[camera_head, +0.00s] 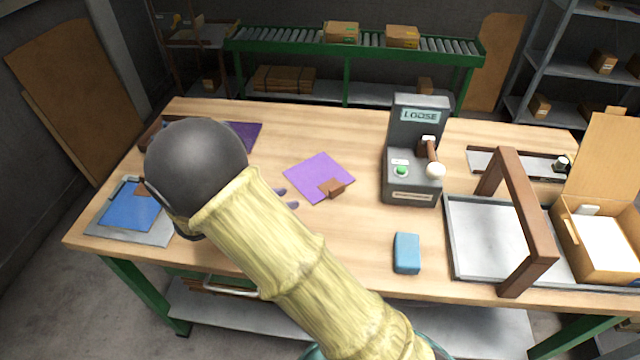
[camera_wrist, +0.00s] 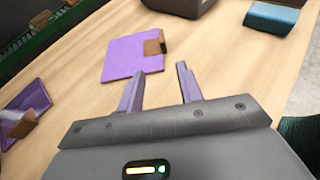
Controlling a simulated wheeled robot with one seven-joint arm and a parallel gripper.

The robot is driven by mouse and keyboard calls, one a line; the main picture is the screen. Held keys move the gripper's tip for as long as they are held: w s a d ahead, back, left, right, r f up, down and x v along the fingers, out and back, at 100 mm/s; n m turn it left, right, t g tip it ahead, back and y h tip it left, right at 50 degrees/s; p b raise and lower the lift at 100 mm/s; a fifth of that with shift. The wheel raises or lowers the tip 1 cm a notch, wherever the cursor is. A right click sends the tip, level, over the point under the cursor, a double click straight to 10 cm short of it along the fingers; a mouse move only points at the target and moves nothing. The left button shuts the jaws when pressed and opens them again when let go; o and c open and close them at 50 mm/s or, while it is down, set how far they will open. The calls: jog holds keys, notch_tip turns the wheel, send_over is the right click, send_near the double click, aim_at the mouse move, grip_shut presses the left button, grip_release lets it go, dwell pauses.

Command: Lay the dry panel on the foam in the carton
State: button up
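A purple panel (camera_head: 315,172) with a brown block at its edge lies flat mid-table; it also shows in the wrist view (camera_wrist: 125,57). A second purple panel (camera_head: 243,135) lies farther left, partly hidden by my arm, and shows at the wrist view's left (camera_wrist: 28,103). A blue panel (camera_head: 132,207) lies on a grey tray at the left. I cannot tell which panel is dry. The open carton (camera_head: 570,237) stands at the right edge with white foam (camera_head: 606,243) inside. My gripper (camera_head: 287,198) is open and empty, its fingers apart beside the middle panel; my arm hides most of it.
A grey machine (camera_head: 413,150) reading "LOOSE" stands behind the middle. A blue block (camera_head: 407,253) lies near the front edge. A brown arch (camera_head: 522,220) spans a grey tray (camera_head: 480,262) left of the carton. Bare tabletop lies between the middle panel and the blue block.

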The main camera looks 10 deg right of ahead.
aim_at(335, 188)
jog(key=shift+d, duration=0.15)
jog(key=x, duration=1.2)
jog(key=shift+f, duration=0.1)
jog(key=x, duration=0.5)
jog(key=shift+s+d, duration=0.1)
jog(key=shift+d, duration=0.1)
grip_shut()
